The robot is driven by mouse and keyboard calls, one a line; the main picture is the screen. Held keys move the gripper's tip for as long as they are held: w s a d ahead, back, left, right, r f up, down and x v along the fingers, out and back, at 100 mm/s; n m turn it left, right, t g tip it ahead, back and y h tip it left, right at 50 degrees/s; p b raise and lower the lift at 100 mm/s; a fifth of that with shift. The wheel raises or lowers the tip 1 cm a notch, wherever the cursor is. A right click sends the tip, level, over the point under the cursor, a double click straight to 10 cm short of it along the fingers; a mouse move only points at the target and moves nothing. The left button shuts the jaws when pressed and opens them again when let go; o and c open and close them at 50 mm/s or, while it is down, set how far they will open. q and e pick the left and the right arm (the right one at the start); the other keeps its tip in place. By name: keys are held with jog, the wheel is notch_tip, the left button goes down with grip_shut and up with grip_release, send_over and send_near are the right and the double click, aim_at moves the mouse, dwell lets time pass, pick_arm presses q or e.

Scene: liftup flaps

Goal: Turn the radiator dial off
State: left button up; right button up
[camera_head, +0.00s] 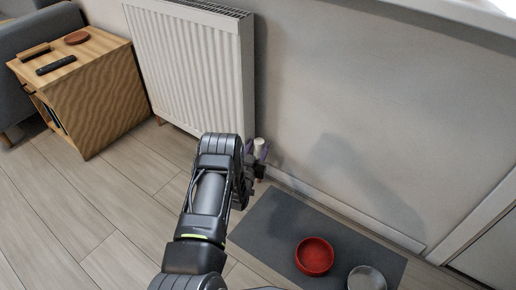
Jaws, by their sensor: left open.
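A white ribbed radiator (190,65) is fixed to the wall at the upper left of the head view. The white radiator dial (259,146) shows near its lower right corner, close to the wall. My left gripper (259,163) is at the dial, small and partly hidden behind my own wrist. It is open, with its fingers close to the dial; I cannot tell whether they touch it. My left arm covers the floor in front of the radiator's lower right. My right gripper is not in view.
A wooden side table (92,95) with a black remote (56,65) stands left of the radiator. A grey mat (275,222) on the floor holds a red bowl (314,256) and a metal bowl (366,279). A door frame (470,225) is at right. The floor at left is clear.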

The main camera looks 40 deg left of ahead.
pick_arm(q)
jog(key=shift+w+r, duration=0.1)
grip_shut()
dwell(0.5)
